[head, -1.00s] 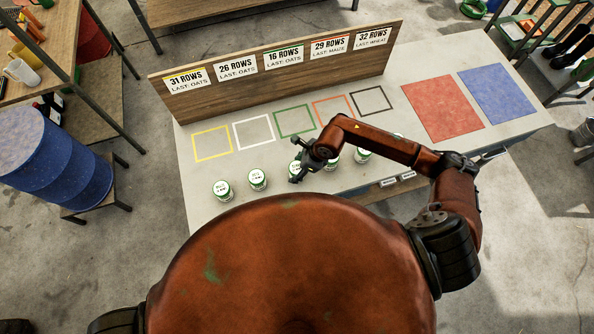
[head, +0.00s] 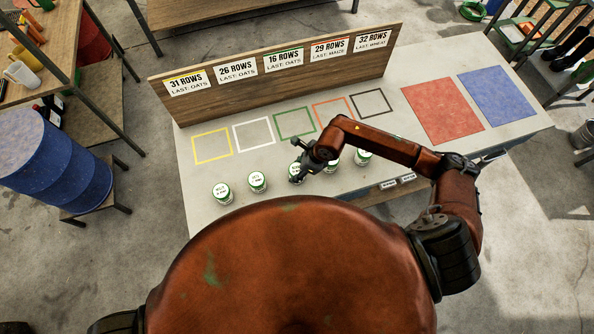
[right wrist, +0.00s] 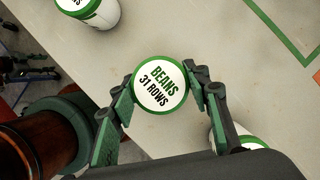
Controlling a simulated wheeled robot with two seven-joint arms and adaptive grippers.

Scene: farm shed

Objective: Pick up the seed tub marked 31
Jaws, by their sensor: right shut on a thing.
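The seed tub marked 31 (right wrist: 160,84) has a white lid with a green rim that reads "BEANS 31 ROWS". In the right wrist view it sits between the two fingers of my right gripper (right wrist: 162,88), which is shut on it. In the head view my right gripper (head: 302,170) is at the middle of a row of tubs, and the held tub (head: 295,170) is partly hidden behind it. Whether the tub touches the table cannot be told. My left gripper is not in view.
Other white and green tubs stand to the left (head: 221,192), (head: 257,181) and right (head: 363,157) on the grey table (head: 330,190). Coloured outline squares, a red mat (head: 442,110) and a blue mat (head: 497,95) lie beyond. A wooden board (head: 285,74) with row signs stands behind.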

